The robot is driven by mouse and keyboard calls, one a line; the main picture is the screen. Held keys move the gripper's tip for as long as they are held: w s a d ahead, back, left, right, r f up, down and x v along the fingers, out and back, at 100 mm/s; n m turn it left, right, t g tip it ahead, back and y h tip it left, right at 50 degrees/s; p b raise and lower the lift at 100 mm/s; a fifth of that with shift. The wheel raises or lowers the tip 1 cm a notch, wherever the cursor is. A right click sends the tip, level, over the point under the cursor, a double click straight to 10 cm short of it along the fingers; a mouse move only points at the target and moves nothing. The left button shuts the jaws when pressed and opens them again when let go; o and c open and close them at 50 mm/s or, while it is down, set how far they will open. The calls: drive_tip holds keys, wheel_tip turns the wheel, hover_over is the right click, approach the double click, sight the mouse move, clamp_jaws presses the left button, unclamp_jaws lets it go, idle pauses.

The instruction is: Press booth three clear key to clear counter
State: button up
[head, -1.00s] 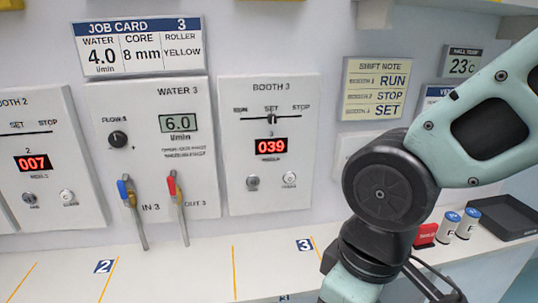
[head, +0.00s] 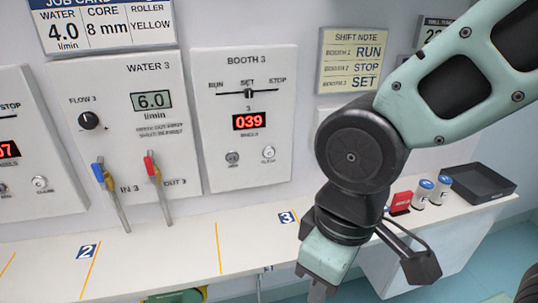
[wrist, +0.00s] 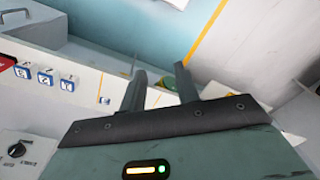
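The booth 3 panel (head: 210,180) is on the wall left of my arm in the head view. Its red counter (head: 252,121) reads 039. Its slider (head: 249,93) stands at SET. Below the counter are a dark grey key on the left (head: 232,158) and the pale clear key (head: 268,153) on the right. My gripper (head: 318,290) points down at the bottom of the head view, low and to the right of the panel, touching no key. In the wrist view its two fingers (wrist: 160,76) stand apart with nothing between them. The clear key is not seen there.
The water 3 panel (head: 140,75) with blue and red levers is to the left. The shift note (head: 352,60) reads SET for booth 3. A white ledge (head: 150,250) runs below. A red block (head: 401,203), white bottles (head: 422,193) and a black tray (head: 478,184) stand on the right.

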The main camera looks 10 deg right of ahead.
clamp_jaws()
idle(1.5)
